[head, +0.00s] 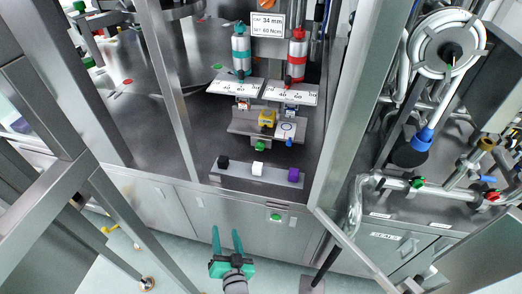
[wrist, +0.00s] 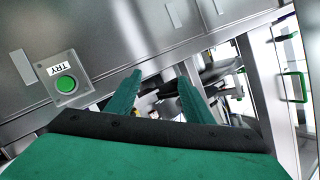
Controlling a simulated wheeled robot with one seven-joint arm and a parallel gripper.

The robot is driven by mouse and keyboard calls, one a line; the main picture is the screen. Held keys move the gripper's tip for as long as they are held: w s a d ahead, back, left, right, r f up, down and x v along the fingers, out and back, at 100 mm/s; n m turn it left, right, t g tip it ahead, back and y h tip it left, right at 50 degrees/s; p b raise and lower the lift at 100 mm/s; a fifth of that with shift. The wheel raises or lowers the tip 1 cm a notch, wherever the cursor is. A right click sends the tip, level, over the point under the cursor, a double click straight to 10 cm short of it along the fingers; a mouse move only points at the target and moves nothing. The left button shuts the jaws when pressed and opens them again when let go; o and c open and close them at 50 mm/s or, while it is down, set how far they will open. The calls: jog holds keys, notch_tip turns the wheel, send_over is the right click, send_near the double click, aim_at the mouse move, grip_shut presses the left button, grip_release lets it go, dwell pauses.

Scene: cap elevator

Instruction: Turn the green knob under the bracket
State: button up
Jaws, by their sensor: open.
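The green knob (head: 260,146) is small and sits just under the front edge of the grey bracket (head: 240,127), inside the open-fronted cabinet, in the head view. My gripper (head: 226,233) is open and empty, low in front of the cabinet's lower front panel, below and apart from the knob. Its two green fingers also show in the wrist view (wrist: 159,80), spread with nothing between them. The wrist view does not show the knob or the bracket.
A green push button (head: 275,217) is on the lower front panel, labelled TRY in the wrist view (wrist: 66,84). A ledge (head: 225,178) with black, white and purple blocks lies above it. A yellow block (head: 267,117) sits on the bracket. Metal posts (head: 345,100) flank the opening.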

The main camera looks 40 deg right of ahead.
jog(key=w+d+r+m+h, duration=0.1)
jog(key=w+d+r+m, duration=0.25)
jog(key=w+d, duration=0.55)
jog(key=m+g+h, duration=0.2)
send_near(260, 148)
jog(key=x, duration=0.9)
jog(key=c, duration=1)
